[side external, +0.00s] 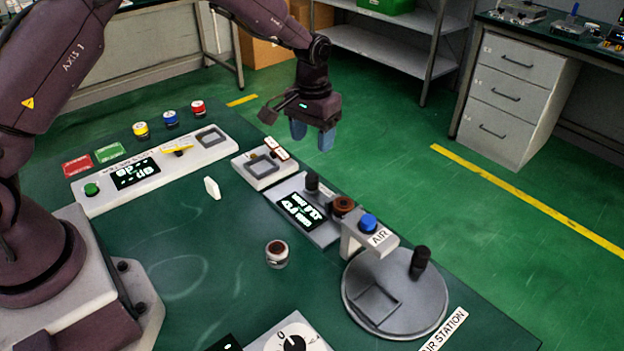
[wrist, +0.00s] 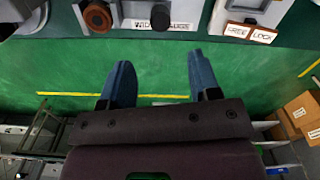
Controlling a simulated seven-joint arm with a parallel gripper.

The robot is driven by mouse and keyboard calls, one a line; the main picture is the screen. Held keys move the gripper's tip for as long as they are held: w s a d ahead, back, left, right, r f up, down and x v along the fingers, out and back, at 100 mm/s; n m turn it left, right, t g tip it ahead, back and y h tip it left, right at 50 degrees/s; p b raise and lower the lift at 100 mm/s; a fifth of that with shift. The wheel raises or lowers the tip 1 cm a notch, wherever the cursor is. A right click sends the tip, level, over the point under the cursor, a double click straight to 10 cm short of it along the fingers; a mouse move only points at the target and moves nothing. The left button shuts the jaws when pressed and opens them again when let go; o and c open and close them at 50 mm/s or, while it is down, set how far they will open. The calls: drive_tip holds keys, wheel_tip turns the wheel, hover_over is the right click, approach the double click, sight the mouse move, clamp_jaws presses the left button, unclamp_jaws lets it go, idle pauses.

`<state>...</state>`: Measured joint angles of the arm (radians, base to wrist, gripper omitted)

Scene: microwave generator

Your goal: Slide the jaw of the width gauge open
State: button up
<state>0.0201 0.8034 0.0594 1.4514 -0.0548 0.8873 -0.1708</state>
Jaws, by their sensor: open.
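The width gauge (side external: 325,232) is a light grey block with a lit display (side external: 302,211), at the table's far right edge. A black knob (side external: 312,183) and a brown round knob (side external: 343,206) stand on it. I cannot tell which part is its jaw. The wrist view shows its label (wrist: 165,25), black knob (wrist: 160,17) and brown knob (wrist: 97,16) at the top edge; the rest is cut off. My gripper (side external: 312,138) has two blue fingers, open and empty. It hangs above and beyond the gauge in the side view, apart from it. The fingers also show in the wrist view (wrist: 160,75).
A block with FREE and LOCK labels (side external: 264,177) sits beside the gauge. On its other side stand the AIR post with a blue button (side external: 368,223) and a round grey turntable (side external: 425,300). A loose round piece (side external: 277,262) and white tile (side external: 212,188) lie on open table.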

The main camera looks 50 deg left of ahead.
sight(312, 176)
wheel_tip(312, 176, down, 12)
drive_tip(key=shift+r, duration=0.2)
